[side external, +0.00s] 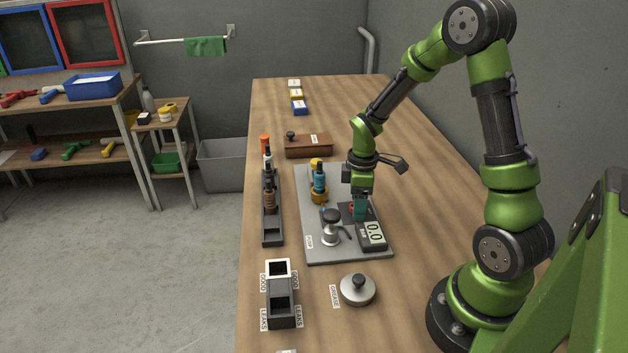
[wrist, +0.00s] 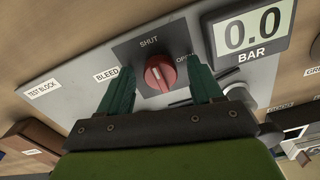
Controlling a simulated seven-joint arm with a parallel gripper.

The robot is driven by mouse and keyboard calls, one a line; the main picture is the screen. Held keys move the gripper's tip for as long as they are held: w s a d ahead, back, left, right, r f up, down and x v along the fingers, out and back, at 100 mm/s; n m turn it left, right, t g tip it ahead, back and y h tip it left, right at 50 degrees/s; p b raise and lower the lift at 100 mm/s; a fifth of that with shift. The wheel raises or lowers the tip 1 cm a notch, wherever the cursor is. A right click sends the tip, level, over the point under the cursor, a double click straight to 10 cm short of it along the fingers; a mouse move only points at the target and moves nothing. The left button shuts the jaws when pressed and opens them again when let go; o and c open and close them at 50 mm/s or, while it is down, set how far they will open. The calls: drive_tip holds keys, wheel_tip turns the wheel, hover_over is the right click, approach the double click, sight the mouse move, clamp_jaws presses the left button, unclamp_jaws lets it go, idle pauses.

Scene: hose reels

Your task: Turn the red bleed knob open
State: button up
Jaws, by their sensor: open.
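The red bleed knob (wrist: 160,73) sits on a dark square plate marked SHUT above it and OPEN to its right in the wrist view. A pale line on the knob points roughly toward SHUT. My gripper (wrist: 162,69) is open, with one dark green finger on each side of the knob. A gap shows between each finger and the knob. In the side view my gripper (side external: 359,210) is low over the test block plate (side external: 315,246) and mostly hides the knob. The gauge (side external: 374,234) reads 0.0 BAR.
A bottle with a blue body (side external: 319,178) and a silver-and-black fitting (side external: 331,229) stand on the plate left of my gripper. A dark rack (side external: 272,233) of bottles is further left. The GOOD and LEAKS bins (side external: 281,306) and a GREASE pot (side external: 357,290) are in front.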

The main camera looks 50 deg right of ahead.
drive_tip(key=c, duration=1.1)
drive_tip(key=shift+o, duration=0.2)
drive_tip(key=shift+m, duration=0.4)
drive_tip(key=m, duration=0.3)
drive_tip(key=shift+a+m, duration=0.1)
drive_tip(key=shift+m, duration=0.3)
drive_tip(key=m, duration=0.4)
drive_tip(key=shift+m, duration=0.3)
drive_tip(key=m, duration=0.4)
drive_tip(key=shift+a+m, duration=0.1)
drive_tip(key=shift+m, duration=2.3)
